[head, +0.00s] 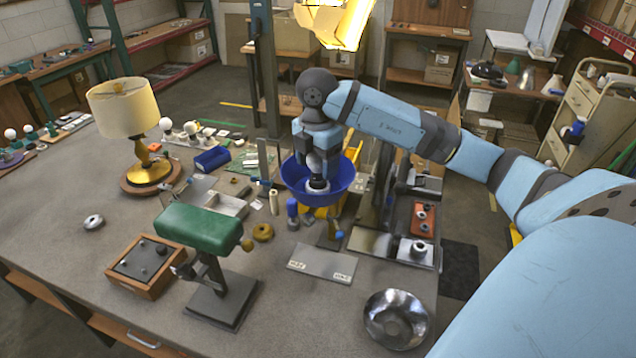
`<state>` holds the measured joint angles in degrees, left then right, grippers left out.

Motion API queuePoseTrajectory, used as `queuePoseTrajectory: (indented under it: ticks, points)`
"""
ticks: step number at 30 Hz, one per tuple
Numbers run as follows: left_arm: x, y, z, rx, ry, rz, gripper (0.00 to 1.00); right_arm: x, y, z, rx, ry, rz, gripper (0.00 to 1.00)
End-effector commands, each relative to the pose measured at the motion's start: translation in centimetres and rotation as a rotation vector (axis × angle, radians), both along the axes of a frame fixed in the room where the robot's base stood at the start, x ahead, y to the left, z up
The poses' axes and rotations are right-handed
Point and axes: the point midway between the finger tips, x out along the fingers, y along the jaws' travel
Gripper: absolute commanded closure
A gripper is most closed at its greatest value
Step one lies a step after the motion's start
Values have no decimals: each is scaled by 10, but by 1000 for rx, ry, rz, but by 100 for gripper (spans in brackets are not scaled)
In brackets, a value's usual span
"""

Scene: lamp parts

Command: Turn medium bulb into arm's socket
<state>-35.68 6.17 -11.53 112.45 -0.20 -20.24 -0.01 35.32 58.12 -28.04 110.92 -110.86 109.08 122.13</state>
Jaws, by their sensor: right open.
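My right gripper (318,172) points straight down into a blue bowl-shaped shade (294,180), and its fingers are apart. A small pale round thing with a dark ring, possibly the medium bulb (317,184), shows inside the shade just below the fingertips. I cannot tell whether the fingers touch it, or how deep it sits in the arm's socket, which is hidden. A grey plate with two white labels (321,263) lies in front of the shade. My left gripper is out of view.
A lamp with a cream shade (123,106) stands at the left. A green padded stand (206,228) and a wooden box (146,266) are in front. A shiny metal dish (396,318) lies at the front right. Small bulbs (190,128) stand farther back. The left tabletop is largely clear.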

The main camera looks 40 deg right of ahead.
Motion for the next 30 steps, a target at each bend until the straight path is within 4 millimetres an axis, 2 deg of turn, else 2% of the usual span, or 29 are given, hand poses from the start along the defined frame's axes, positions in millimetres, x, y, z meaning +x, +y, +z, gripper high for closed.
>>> queuePoseTrajectory:
  ticks: [4, 13, 24, 30]
  points:
    - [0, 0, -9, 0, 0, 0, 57, 0, 0, -2, -2, -1, 168, 33]
    - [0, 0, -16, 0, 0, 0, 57, 0, 0, -2, -2, -1, 343, 33]
    - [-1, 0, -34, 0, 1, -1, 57, -1, 1, -2, -1, 0, 783, 33]
    - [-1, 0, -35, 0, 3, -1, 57, -1, 1, 0, 0, 0, 855, 33]
